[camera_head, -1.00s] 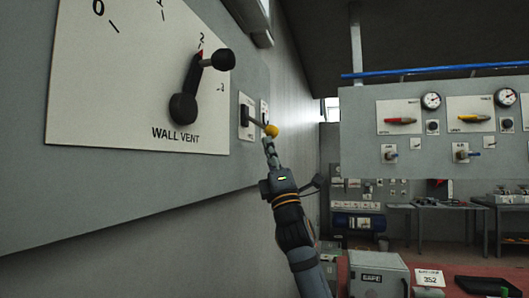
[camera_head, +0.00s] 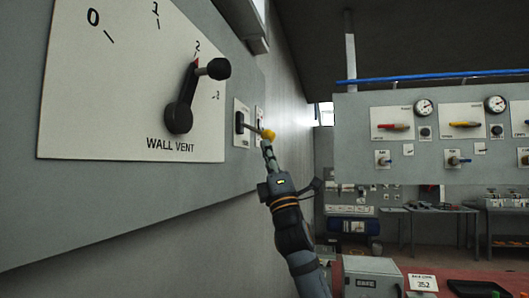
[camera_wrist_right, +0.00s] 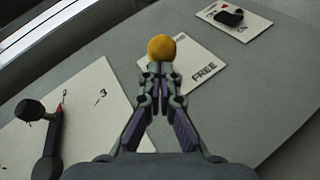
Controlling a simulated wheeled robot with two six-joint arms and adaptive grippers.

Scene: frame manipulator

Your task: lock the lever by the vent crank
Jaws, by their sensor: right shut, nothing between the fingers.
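The lever has a yellow ball knob (camera_head: 268,134) and sticks out from a small white plate (camera_head: 241,143) on the wall panel, just right of the vent crank (camera_head: 180,117). In the right wrist view the knob (camera_wrist_right: 162,47) hides the lever's shaft, and its plate (camera_wrist_right: 200,68) reads FREE. My right gripper (camera_head: 267,148) is shut and empty, with its tips right below the knob; it also shows in the wrist view (camera_wrist_right: 160,72). The tips look to touch the knob or nearly so. The crank's arm points up and right, near mark 2. My left gripper is out of view.
The grey wall panel (camera_head: 120,215) runs close along the left. A second small plate (camera_head: 259,120) with a dark switch (camera_wrist_right: 229,17) sits just beyond the lever. Another control panel (camera_head: 360,135) stands farther off at the right, with free room between.

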